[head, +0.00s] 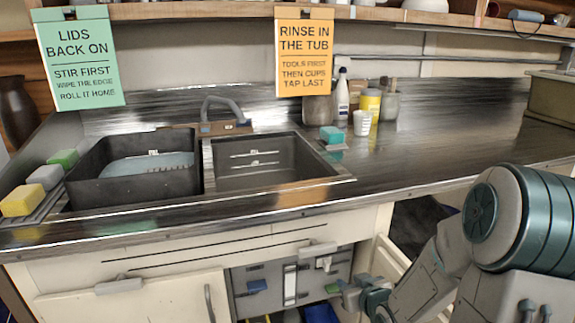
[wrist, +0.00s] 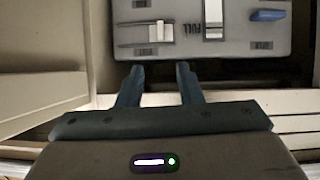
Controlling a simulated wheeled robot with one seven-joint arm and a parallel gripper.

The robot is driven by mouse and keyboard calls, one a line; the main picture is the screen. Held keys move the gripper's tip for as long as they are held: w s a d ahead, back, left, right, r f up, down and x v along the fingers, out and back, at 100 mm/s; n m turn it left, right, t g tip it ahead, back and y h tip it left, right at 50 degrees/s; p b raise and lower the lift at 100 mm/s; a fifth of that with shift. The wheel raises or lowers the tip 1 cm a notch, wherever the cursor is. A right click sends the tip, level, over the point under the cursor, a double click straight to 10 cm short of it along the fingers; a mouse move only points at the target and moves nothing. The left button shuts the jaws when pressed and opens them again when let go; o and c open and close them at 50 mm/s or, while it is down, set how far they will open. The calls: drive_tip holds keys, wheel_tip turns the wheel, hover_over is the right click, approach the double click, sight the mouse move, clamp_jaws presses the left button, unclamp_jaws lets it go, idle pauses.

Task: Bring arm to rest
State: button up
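My gripper (head: 348,294) is low at the right in the head view, in front of the open cabinet under the counter. In the wrist view my gripper (wrist: 160,70) shows two dark fingers set apart, with nothing between them. Beyond the fingertips is a grey tool panel (wrist: 185,48), seen also in the head view (head: 275,272). It carries a blue piece (wrist: 268,15), a white strip (wrist: 213,18) and a pale fitting (wrist: 160,32). In the head view a small green piece (head: 333,288) shows near the fingertips; whether they touch is unclear.
An open cabinet door (head: 388,262) stands close beside my arm. The counter edge (head: 200,222) runs above the gripper. On the counter are a black tub (head: 90,190), a sink (head: 300,180), several sponges (head: 20,202), bottles and cups. Two signs hang above.

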drive_tip(key=s+r+m+g+h+p, duration=0.1)
drive_tip(key=s+r+g+p, duration=0.1)
drive_tip(key=s+r+p, duration=0.3)
drive_tip(key=s+r+g+h+p, duration=0.1)
drive_tip(key=r+g+h+p, duration=0.1)
drive_tip(key=r, duration=0.5)
drive_tip(key=s+r+m+g+h+p, duration=0.1)
drive_tip(key=s+r+p, duration=0.25)
drive_tip(key=r, duration=0.35)
drive_tip(key=s+a+r+m+g+y+p, duration=0.1)
drive_tip(key=s+a+r+g+p, duration=0.3)
drive_tip(key=s+r+p, duration=0.3)
drive_tip(key=s+r, duration=0.4)
drive_tip(key=s, duration=0.1)
drive_tip(key=shift+s+a+r+p, duration=0.15)
drive_tip(key=shift+s+r+p, duration=0.15)
drive_tip(key=shift+r, duration=0.1)
drive_tip(key=shift+o, duration=0.4)
drive_tip(key=shift+w, duration=0.1)
idle(1.1)
